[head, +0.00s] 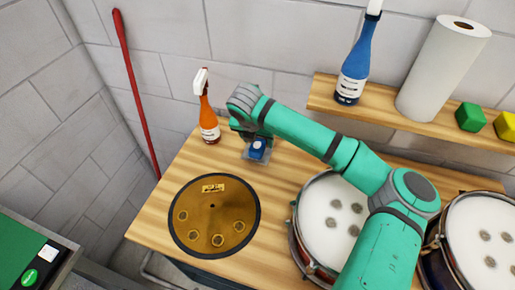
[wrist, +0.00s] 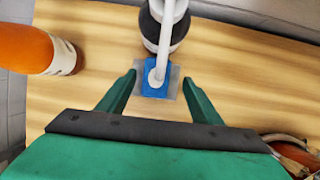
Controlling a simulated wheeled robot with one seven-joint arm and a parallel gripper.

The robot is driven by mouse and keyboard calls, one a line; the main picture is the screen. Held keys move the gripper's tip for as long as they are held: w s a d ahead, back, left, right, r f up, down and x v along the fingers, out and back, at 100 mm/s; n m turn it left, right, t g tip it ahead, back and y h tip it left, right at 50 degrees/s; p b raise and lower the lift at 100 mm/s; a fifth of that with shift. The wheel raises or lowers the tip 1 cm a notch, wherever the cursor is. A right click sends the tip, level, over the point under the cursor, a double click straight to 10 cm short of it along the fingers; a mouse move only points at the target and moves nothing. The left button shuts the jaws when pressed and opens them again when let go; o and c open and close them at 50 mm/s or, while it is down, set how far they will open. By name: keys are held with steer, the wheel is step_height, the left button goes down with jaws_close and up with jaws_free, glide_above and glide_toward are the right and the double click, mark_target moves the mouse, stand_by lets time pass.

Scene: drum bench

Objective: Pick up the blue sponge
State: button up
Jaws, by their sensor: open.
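A small blue block (head: 257,149), which looks like the sponge, is on the wooden bench near its back edge, with a pale spot on top and a grey square around its base. In the wrist view the blue block (wrist: 155,80) lies ahead, roughly between the fingertips, with a white tube-like part crossing it. My gripper (wrist: 160,80) is open, a finger on each side with gaps to the block. In the head view my gripper (head: 250,135) is over the bench and partly hides the block. I cannot tell its height above the block.
An orange spray bottle (head: 208,118) stands close on the left. A dark and white object (wrist: 158,28) is beyond the block. A brass cymbal (head: 212,240) lies in front; a white drum (head: 325,215) is right.

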mark_target(258, 144)
steer(key=x, duration=0.5)
steer(key=shift+s+a+f, duration=0.1)
steer(key=shift+s+a, duration=0.15)
steer(key=shift+a, duration=0.15)
steer(key=shift+w, duration=0.1)
steer(key=c, duration=1.1)
steer(key=shift+d, duration=0.1)
steer(key=shift+r, duration=0.65)
steer(key=s+a+r, duration=0.1)
steer(key=s+r, duration=0.3)
steer(key=s+a+r, duration=0.2)
steer(key=s+r, duration=0.1)
steer(key=s, duration=0.2)
steer(key=s+a+r, duration=0.1)
steer(key=s+r, duration=0.3)
steer(key=shift+s+a+r, duration=0.25)
steer(key=shift+s+r, duration=0.05)
steer(key=shift+r, duration=0.05)
